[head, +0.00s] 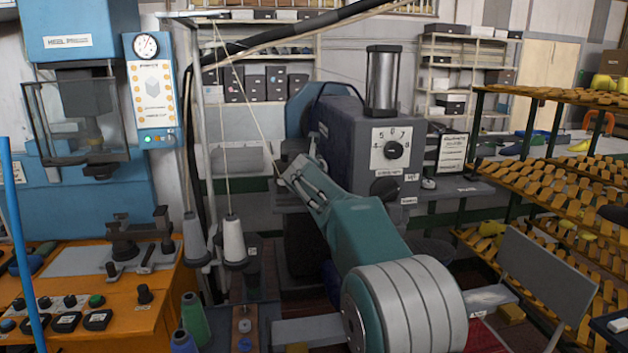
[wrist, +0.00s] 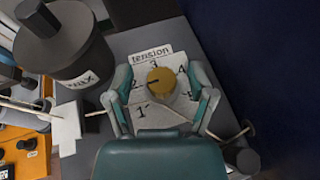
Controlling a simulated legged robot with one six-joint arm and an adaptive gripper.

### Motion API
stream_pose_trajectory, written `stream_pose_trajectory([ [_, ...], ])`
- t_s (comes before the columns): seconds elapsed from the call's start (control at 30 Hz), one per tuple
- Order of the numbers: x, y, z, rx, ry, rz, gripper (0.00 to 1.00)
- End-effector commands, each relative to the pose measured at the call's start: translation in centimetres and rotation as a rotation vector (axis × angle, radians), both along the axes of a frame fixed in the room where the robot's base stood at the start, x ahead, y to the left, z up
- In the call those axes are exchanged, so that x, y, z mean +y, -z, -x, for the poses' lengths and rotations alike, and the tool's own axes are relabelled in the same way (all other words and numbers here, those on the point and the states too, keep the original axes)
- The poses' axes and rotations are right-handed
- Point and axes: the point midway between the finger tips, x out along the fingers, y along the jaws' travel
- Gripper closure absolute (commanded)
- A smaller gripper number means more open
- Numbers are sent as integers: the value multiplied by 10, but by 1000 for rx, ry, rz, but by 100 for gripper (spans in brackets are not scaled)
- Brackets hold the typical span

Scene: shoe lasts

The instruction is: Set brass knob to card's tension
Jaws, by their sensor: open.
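In the wrist view the brass knob (wrist: 166,79) sits on a white dial plate (wrist: 144,97) headed "tension", with the numbers 1 to 4 around it. A dark mark on the knob points left, roughly toward the 2. My gripper (wrist: 160,88) is open, with one finger on each side of the knob; I cannot tell whether either touches it. In the head view my gripper (head: 292,174) is at the grey machine's left side, and the brass knob is hidden there. A white printed card (head: 452,152) stands at the right; its text is too small to read.
A dark pot labelled WAX (wrist: 72,42) stands left of the dial. The grey machine (head: 345,125) carries a separate black knob (head: 394,150). Thread runs near my gripper from the cones (head: 233,240). An orange bench (head: 120,290) is at left, shoe-last racks (head: 560,180) at right.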

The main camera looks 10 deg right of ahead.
Motion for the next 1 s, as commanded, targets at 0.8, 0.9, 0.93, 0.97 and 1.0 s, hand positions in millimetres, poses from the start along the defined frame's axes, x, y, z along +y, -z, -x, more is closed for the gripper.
stream_pose_trajectory([
  [0.8, 1, 3, -5, 4, 26, -2, 100],
  [0.9, 2, 4, -5, 6, 85, -1, 100],
  [0.93, 2, 4, -5, 5, 110, 1, 100],
  [0.97, 2, 4, -5, 5, 135, 0, 100],
  [1.0, 1, 4, -6, 4, 166, 0, 100],
])
